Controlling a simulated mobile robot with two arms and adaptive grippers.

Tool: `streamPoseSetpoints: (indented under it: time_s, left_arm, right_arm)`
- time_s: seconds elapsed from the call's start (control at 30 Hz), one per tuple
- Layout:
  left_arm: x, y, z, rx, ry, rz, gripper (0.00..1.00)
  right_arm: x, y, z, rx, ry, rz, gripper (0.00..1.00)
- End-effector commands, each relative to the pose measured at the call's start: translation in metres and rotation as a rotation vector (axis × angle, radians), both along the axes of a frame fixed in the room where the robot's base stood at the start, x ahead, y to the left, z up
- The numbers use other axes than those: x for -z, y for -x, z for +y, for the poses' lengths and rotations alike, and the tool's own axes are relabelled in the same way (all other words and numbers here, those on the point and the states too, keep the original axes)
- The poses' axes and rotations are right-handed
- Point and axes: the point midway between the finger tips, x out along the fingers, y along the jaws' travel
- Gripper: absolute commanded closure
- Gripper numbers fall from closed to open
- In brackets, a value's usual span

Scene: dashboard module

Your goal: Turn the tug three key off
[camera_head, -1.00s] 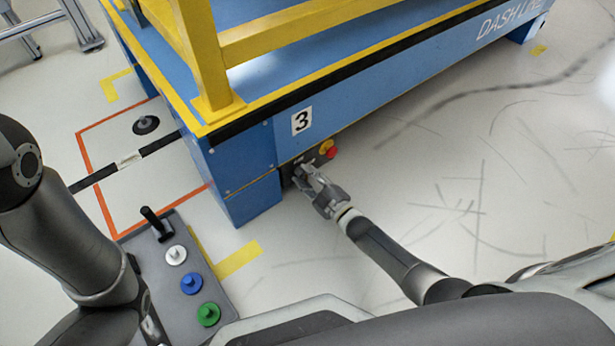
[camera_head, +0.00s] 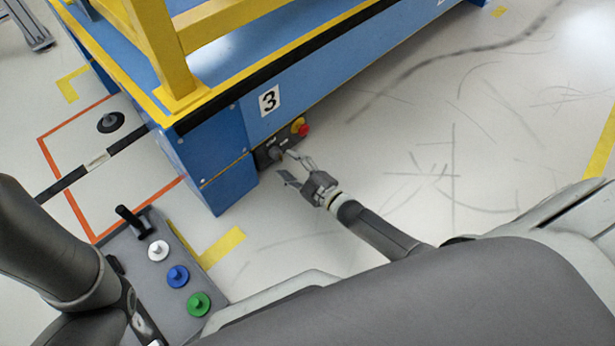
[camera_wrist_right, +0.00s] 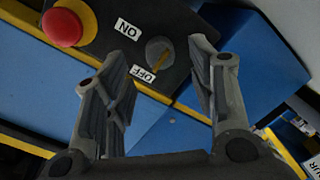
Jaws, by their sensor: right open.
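The blue tug marked 3 (camera_head: 215,160) has a dark control panel (camera_head: 268,153) low on its side. In the right wrist view, the round grey key switch (camera_wrist_right: 158,50) has a thin yellowish bar slanting towards the OFF label (camera_wrist_right: 142,74). The ON label (camera_wrist_right: 128,28) is up and to the left. My right gripper (camera_head: 285,166) is open and empty in front of the panel. In the right wrist view its fingers stand either side of the key switch, apart from it. My left gripper is out of view.
A red button on a yellow base (camera_head: 301,128) sits beside the key; it also shows in the right wrist view (camera_wrist_right: 62,27). A grey panel (camera_head: 135,248) with a black lever and white, blue and green buttons lies at lower left. The floor right of my right arm is clear.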

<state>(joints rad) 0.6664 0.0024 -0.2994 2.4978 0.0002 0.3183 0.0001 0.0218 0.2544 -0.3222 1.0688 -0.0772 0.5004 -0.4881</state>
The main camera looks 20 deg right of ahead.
Motion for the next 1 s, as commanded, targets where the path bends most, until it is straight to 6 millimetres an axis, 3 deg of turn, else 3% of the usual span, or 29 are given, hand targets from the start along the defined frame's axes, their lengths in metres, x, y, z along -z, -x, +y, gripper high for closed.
streamPoseSetpoints:
  time_s: [0.2, 0.4, 1.0]
  left_arm:
    - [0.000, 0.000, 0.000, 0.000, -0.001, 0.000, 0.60]
    - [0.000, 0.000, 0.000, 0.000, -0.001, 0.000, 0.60]
    - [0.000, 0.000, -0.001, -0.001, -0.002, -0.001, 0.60]
  right_arm:
    - [-0.002, 0.044, -0.016, 0.000, 0.001, 0.003, 0.49]
    - [-0.005, 0.067, -0.024, 0.000, 0.000, 0.000, 0.49]
    - [-0.006, 0.074, -0.027, 0.000, 0.000, 0.000, 0.49]
